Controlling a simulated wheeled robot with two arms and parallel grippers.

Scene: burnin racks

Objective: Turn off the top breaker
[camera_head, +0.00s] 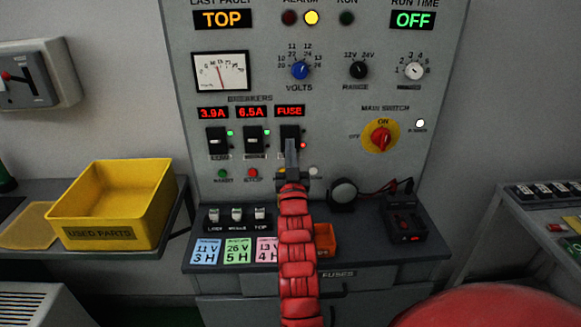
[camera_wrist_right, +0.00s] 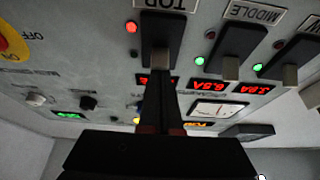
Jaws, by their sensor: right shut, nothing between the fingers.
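The top breaker (camera_wrist_right: 164,28) is black under a TOP label in the upside-down wrist view. A small red light (camera_wrist_right: 131,27) shows beside it. In the head view it is the rightmost of three breakers (camera_head: 290,132), under a red FUSE display (camera_head: 289,111). My right gripper (camera_head: 291,150) is shut and empty, its fingertips in front of this breaker. In the wrist view its dark fingers (camera_wrist_right: 161,85) overlap the breaker's pale lever tip (camera_wrist_right: 158,58); I cannot tell whether they touch. My left gripper is not in view.
The middle breaker (camera_head: 254,139) and another breaker (camera_head: 217,140) stand to the left, with green lights. A red main switch (camera_head: 381,138) on a yellow plate is at right. Below are a shelf with cards, an orange bin (camera_head: 325,240) and a dark meter (camera_head: 404,221). A yellow bin (camera_head: 112,232) is left.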

